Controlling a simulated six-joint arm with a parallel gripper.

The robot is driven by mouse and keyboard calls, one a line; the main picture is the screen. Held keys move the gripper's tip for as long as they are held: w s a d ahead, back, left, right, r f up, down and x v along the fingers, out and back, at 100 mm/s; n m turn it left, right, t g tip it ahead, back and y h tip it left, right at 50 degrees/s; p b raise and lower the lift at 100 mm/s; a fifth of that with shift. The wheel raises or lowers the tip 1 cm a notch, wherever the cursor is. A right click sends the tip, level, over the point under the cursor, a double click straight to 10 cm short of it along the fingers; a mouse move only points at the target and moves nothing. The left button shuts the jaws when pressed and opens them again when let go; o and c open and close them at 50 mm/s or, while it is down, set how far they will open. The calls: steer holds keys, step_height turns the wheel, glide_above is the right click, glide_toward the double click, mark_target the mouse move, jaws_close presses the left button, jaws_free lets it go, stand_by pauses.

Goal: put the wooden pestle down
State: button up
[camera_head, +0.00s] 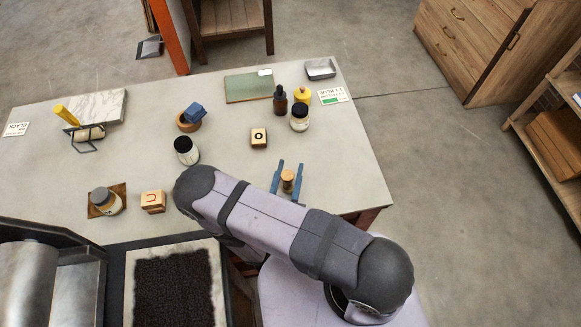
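Jars (186,150), a dark dropper bottle (280,100) and lettered blocks (153,201) stand on the pale table (335,165). A marble slab (97,106) lies at back left. A black-inked plate (175,288) lies front left. The table's right side is fairly clear.

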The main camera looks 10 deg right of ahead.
mark_target(287, 189)
steer(key=shift+v, duration=2.2)
steer(key=shift+w+d, duration=0.1)
steer(key=shift+w, duration=0.1)
steer(key=shift+x, duration=2.4)
steer(key=shift+w+f, duration=0.1)
steer(key=shift+w, duration=0.05)
